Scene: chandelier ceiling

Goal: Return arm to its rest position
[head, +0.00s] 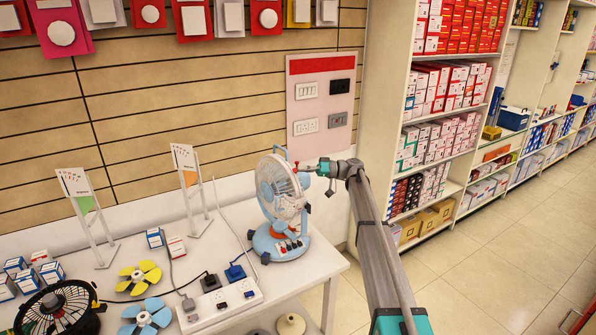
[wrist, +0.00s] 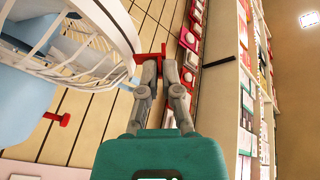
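My arm reaches from the lower right of the head view to a blue and white desk fan (head: 283,195) on the white table. My gripper (head: 312,168) is at the right side of the fan's cage, level with its upper part. In the wrist view my gripper (wrist: 157,62) has its two grey fingers close together, with a red T-shaped piece (wrist: 152,54) at their tips. I cannot tell whether the fingers hold this piece or only lie in front of it. The fan's cage (wrist: 85,40) is close on the left, with another red knob (wrist: 64,119) below it.
A slatted wall with a switch panel (head: 321,108) stands behind the fan. Stocked shelves (head: 440,130) stand close to the right of my arm. The tiled floor (head: 500,260) is open at right.

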